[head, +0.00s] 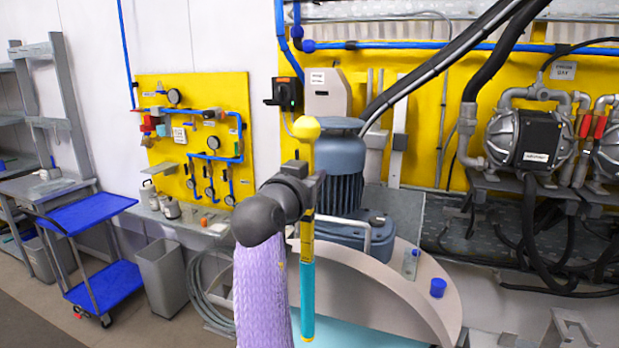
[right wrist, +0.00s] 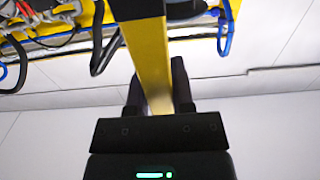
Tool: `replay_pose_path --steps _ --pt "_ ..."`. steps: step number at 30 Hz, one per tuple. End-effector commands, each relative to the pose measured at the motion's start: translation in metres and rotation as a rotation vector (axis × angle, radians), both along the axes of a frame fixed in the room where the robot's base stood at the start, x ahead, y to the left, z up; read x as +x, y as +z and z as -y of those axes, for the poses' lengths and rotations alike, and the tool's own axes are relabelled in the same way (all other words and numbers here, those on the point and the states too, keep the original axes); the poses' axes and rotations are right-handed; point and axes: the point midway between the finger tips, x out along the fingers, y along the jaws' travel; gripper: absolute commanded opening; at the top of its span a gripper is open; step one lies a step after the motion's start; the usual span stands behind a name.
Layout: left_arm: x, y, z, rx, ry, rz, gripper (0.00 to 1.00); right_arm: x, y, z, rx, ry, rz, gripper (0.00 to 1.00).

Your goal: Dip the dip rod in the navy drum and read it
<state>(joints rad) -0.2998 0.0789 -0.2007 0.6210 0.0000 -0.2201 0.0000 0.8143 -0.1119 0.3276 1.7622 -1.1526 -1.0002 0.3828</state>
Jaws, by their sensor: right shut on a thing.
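The dip rod is upright in the head view, with a yellow ball top (head: 306,128), a yellow shaft with dark marks and a teal lower part (head: 307,300). Its lower end shows near the bottom edge. My right gripper (head: 312,190) is shut on the rod's upper shaft. In the right wrist view the yellow dip rod (right wrist: 150,60) runs between the dark fingers of my right gripper (right wrist: 158,95). Below and behind the rod is a pale round vessel top (head: 420,290) with a teal area (head: 365,335). No navy drum wall shows clearly. My left gripper is out of view.
A blue-grey motor (head: 340,170) stands on the vessel top, just behind the rod. A blue cap (head: 438,287) and a small clear bottle (head: 411,262) are at its right. Pumps (head: 530,140) and hoses are at right; a blue trolley (head: 90,212) and grey bin (head: 163,280) are left.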

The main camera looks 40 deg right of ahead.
Motion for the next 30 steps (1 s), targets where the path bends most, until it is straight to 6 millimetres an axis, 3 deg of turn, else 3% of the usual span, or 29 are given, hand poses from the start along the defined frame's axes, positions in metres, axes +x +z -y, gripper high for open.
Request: replay_pose_path --steps 2,24,30 --pt "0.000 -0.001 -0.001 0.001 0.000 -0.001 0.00 -0.002 0.000 -0.005 -0.001 0.001 0.000 0.00" --pt "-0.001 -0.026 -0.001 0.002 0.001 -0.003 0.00 -0.072 0.009 -0.140 -0.003 0.002 0.001 0.00" --pt "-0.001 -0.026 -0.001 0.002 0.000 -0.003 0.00 -0.079 0.010 -0.152 -0.001 0.000 0.000 0.00"
